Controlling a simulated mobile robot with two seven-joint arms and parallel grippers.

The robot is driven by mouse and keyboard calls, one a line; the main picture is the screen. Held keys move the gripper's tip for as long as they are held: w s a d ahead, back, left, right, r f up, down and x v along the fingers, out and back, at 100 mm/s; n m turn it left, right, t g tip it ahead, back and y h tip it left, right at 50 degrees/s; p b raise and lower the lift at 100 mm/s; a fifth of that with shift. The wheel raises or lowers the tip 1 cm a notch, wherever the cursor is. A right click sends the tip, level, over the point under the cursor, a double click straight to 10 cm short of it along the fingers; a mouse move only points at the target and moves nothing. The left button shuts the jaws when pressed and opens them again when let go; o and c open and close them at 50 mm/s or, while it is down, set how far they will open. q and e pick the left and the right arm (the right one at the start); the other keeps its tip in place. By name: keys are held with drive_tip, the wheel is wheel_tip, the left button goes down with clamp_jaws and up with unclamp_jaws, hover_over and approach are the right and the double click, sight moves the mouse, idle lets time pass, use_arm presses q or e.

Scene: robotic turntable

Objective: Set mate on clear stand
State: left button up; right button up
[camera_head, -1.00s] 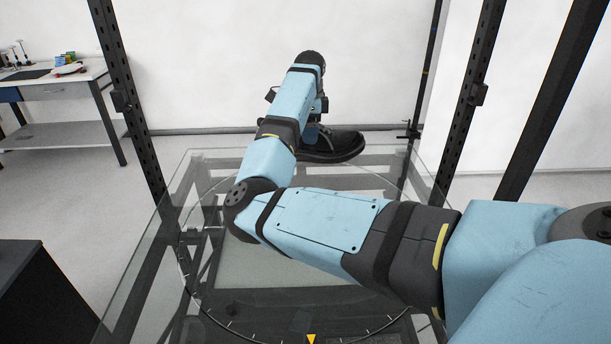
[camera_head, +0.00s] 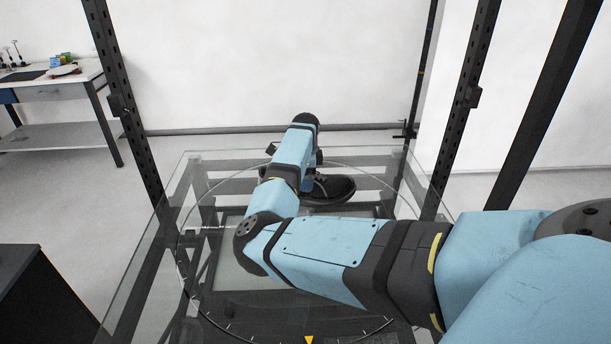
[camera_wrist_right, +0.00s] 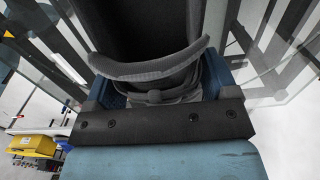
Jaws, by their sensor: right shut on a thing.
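A black shoe (camera_head: 330,190) with a dark sole shows behind my right forearm in the head view, toe to the right. My right gripper (camera_head: 307,184), partly hidden by its own wrist, is shut on the shoe. In the right wrist view the blue fingers of the gripper (camera_wrist_right: 160,86) clasp the shoe (camera_wrist_right: 150,35) near its grey padded collar. The clear glass stand (camera_head: 135,285) has a round dial marked on it. The shoe appears over the far part of the glass; I cannot tell whether it touches. My left gripper is not in view.
Black slotted posts (camera_head: 132,110) rise at the left and right of the glass stand. A workbench (camera_head: 62,85) with small items stands at the far left. A dark cabinet (camera_head: 40,290) is at the near left. My right arm covers much of the glass.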

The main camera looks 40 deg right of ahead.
drive_tip(key=o, duration=1.4)
drive_tip(key=shift+f, duration=0.1)
wheel_tip(320, 180, up, 12)
drive_tip(key=b, duration=0.2)
drive_tip(key=shift+r, duration=0.2)
